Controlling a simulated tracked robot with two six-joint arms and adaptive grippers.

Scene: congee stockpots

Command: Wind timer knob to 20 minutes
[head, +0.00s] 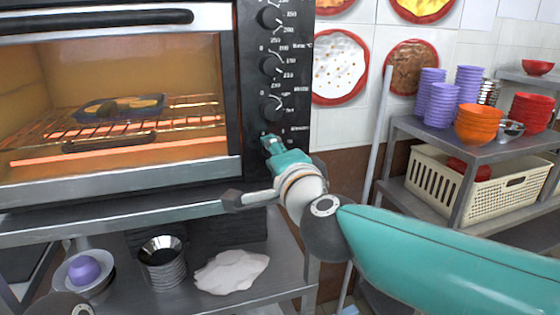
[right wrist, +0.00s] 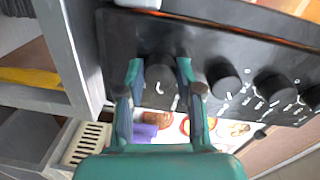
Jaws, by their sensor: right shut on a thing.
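The oven's black control panel (head: 296,62) carries a vertical row of black knobs with white markings. My right gripper (head: 269,141) is at the lowest knob, which it mostly hides in the head view. In the right wrist view, the fingers of my right gripper (right wrist: 160,70) stand on both sides of this timer knob (right wrist: 160,84) and are shut on it. The other knobs, such as the neighbouring one (right wrist: 223,80), are free. The knob's pointer and the small dial numbers are too blurred to read its setting.
The lit oven (head: 120,95) holds a tray (head: 122,106) on its rack. Below are stacked metal bowls (head: 163,262) and a white cloth (head: 231,271). At right, a metal shelf (head: 470,147) bears purple cups (head: 437,106), orange bowls (head: 478,125) and a cream basket (head: 478,199).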

